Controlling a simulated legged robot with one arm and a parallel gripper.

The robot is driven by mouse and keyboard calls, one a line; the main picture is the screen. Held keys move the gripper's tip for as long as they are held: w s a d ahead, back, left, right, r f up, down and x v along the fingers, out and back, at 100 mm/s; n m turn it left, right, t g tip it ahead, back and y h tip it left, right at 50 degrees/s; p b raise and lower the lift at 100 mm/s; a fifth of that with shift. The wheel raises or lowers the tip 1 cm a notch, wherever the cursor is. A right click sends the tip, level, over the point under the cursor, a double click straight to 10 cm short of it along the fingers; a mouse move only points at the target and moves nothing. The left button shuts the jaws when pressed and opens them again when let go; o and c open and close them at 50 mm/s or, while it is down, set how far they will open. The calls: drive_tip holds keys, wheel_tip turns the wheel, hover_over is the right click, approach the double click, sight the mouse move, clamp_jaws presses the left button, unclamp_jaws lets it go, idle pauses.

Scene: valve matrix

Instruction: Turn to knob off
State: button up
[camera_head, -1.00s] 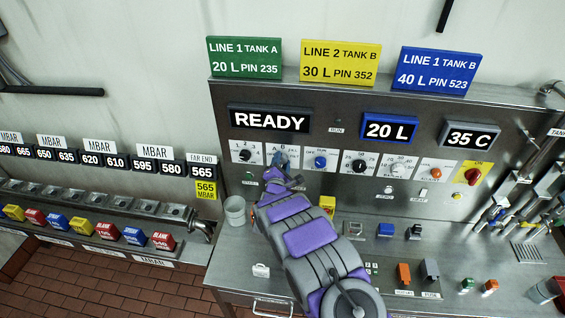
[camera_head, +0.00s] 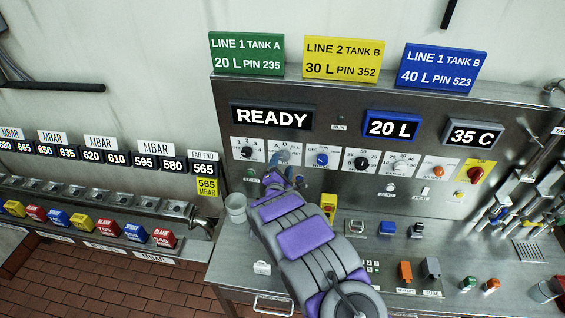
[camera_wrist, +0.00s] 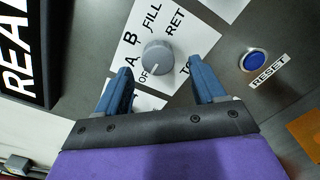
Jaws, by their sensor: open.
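A round grey knob (camera_wrist: 157,57) sits on a white plate in the wrist view, with the letters A, B, FILL, RET and a partly covered OFF around it. A pale mark shows at the knob's lower edge, on the OFF side. My gripper (camera_wrist: 160,75) is open, with one blue finger to the left of the knob and the other to the right. I cannot tell whether the fingers touch it. In the head view, my gripper (camera_head: 286,155) is in front of the plate marked A and B and largely hides the knob there.
A blue RESET button (camera_wrist: 254,61) is to the right in the wrist view. In the head view, a black knob (camera_head: 246,153) and a blue knob (camera_head: 322,159) flank my gripper. A READY display (camera_head: 271,117) is above. A metal cup (camera_head: 236,207) stands at the left.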

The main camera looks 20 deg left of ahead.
drive_tip(key=a+b+v, duration=0.1)
drive_tip(key=v, duration=1.3)
drive_tip(key=shift+f, duration=0.25)
drive_tip(key=shift+d, duration=0.1)
drive_tip(key=w+d+m+g+h+b, duration=0.2)
drive_tip(key=w+d+m+g+b, duration=0.25)
drive_tip(key=d+m, duration=0.35)
drive_tip(key=s+d+m+g+b, duration=0.45)
drive_tip(key=s+d+m, duration=0.2)
drive_tip(key=d, duration=0.35)
drive_tip(key=s+d+m+g+b, duration=0.2)
drive_tip(key=s+d, duration=0.5)
drive_tip(key=s, duration=0.4)
drive_tip(key=s+d+m+g+h+b, duration=0.1)
drive_tip(key=s+d+m+g+b, duration=0.1)
drive_tip(key=s+d+m+g, duration=0.2)
drive_tip(key=s+d+r+m+g+h+b, duration=0.1)
drive_tip(key=s+d+m+g+b, duration=0.2)
drive_tip(key=s+d+m, duration=0.5)
drive_tip(key=s+d+g, duration=0.1)
drive_tip(key=s+d, duration=0.2)
drive_tip(key=s, duration=0.8)
drive_tip(key=shift+s, duration=0.4)
drive_tip(key=shift+r, duration=0.1)
